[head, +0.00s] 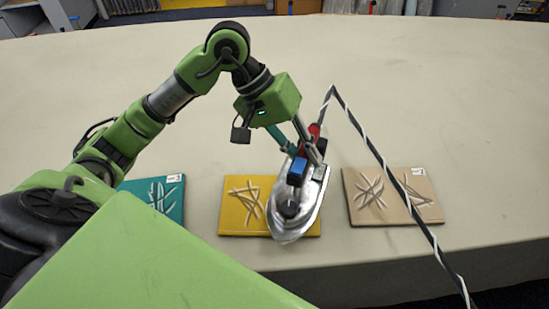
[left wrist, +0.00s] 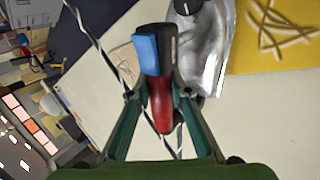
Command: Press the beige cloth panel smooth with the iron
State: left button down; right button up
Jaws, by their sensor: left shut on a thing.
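My left gripper (head: 308,150) is shut on the handle of the iron (head: 310,205). The iron has a silver body, a blue block on top and a red grip, which also shows between my fingers in the left wrist view (left wrist: 160,105). It overlaps the right part of the yellow panel (head: 236,214), nose toward the near table edge; I cannot tell whether it touches. The beige cloth panel (head: 357,211) lies flat to the right of the iron, with raised creases and a white tag. My right gripper is not in view.
A teal creased panel (head: 178,208) lies at the left, partly behind my arm. A black-and-white cord (head: 372,148) rises from the iron and crosses over the beige panel to the lower right. The pale cloth table (head: 440,90) is clear behind the panels.

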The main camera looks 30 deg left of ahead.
pick_arm(q)
jog(key=w+d+r+n+t+p, duration=0.25)
jog(key=w+d+n+p, duration=0.2)
jog(key=w+d, duration=0.85)
jog(key=shift+m+y, duration=0.25)
jog(key=shift+y, duration=0.25)
jog(key=shift+s+d+f+b, duration=0.15)
jog(key=shift+d+f, duration=0.1)
jog(key=shift+f, duration=0.55)
jog(key=shift+s+d+f+b, duration=0.15)
jog(key=shift+d+f, duration=0.1)
jog(key=shift+f, duration=0.55)
jog(key=shift+s+d+f+b, duration=0.15)
jog(key=shift+d+f, duration=0.1)
jog(key=shift+f, duration=0.55)
jog(key=shift+w, duration=0.1)
jog(key=shift+f+b, duration=0.8)
jog(key=shift+b, duration=0.3)
jog(key=shift+s+a+f, duration=0.15)
jog(key=shift+s+f, duration=0.1)
jog(key=shift+f, duration=0.1)
